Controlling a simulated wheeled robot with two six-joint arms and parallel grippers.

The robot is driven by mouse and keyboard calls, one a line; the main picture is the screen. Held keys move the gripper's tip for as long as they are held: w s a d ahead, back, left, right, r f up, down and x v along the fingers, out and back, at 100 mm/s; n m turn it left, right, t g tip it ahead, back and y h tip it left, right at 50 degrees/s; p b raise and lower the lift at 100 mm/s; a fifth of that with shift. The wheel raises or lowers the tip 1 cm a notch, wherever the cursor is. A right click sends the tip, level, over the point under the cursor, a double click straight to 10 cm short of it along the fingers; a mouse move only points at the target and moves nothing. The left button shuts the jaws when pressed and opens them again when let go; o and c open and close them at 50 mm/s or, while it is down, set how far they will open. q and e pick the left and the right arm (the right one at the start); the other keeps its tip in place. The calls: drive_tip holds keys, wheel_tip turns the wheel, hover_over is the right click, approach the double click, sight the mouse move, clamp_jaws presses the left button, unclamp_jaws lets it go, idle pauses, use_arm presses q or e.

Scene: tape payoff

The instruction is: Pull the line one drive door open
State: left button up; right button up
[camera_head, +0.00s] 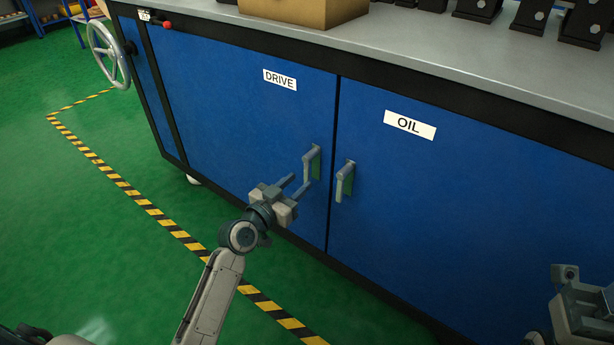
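The drive door (235,120) is a blue cabinet door with a white label reading DRIVE (280,79). It looks closed, level with the door beside it. Its grey upright handle (312,163) sits near its right edge. My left gripper (300,181) is just to the lower left of this handle, its two fingers apart and pointing at it. The fingers look empty; whether one touches the handle, I cannot tell. My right gripper (583,302) is at the lower right, partly cut off by the frame, and its fingers do not show clearly.
The oil door (450,200) with its own handle (346,181) is right beside the drive door. A cardboard box (300,12) and black blocks stand on the grey top (420,48). A handwheel (104,52) is at the left end. The green floor (70,215) in front is clear.

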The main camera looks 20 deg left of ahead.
sight(305, 176)
use_arm(q)
drive_tip(key=x, duration=0.5)
drive_tip(key=shift+b, duration=0.35)
clamp_jaws()
